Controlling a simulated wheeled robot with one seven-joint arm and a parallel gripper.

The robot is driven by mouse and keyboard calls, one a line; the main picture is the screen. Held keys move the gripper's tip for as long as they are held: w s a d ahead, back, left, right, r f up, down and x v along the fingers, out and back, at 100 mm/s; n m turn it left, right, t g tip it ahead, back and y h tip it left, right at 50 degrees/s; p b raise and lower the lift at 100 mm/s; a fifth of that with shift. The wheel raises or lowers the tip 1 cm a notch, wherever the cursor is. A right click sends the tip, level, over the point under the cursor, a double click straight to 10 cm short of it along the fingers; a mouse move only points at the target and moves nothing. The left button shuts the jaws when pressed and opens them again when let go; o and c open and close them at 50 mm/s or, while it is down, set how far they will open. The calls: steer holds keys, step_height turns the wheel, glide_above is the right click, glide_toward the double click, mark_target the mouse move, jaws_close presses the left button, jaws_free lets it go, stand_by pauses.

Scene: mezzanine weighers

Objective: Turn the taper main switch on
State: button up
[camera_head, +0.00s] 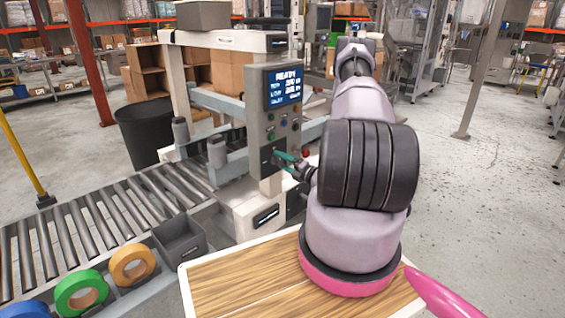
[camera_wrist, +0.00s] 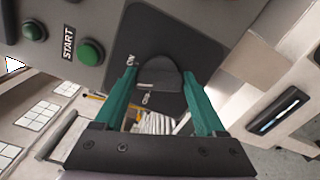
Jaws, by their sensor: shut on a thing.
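The main switch is a dark rotary knob (camera_wrist: 160,74) on a black plate, seen in the wrist view. Small white marks, one reading ON, are beside it. My gripper (camera_wrist: 161,78) has its green fingers shut on either side of the knob. Which mark the knob points to, I cannot tell. In the head view my gripper (camera_head: 280,157) reaches the lower part of the grey control panel (camera_head: 257,110) of the taper, and the knob is hidden there. The panel's screen (camera_head: 285,87) is lit and reads READY.
A green START button (camera_wrist: 91,52) and a smaller green button (camera_wrist: 34,31) sit close to the switch. A roller conveyor (camera_head: 90,225) runs at the left, with tape rolls (camera_head: 82,292) in front. A black bin (camera_head: 148,130) stands behind. Open floor lies to the right.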

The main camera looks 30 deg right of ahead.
steer(key=shift+f+m, duration=0.15)
steer(key=shift+m, duration=1.75)
steer(key=o, duration=1.3)
steer(key=shift+s+d, duration=0.1)
steer(key=v, duration=1)
steer(key=shift+s+d, duration=0.1)
steer(key=shift+s, duration=0.25)
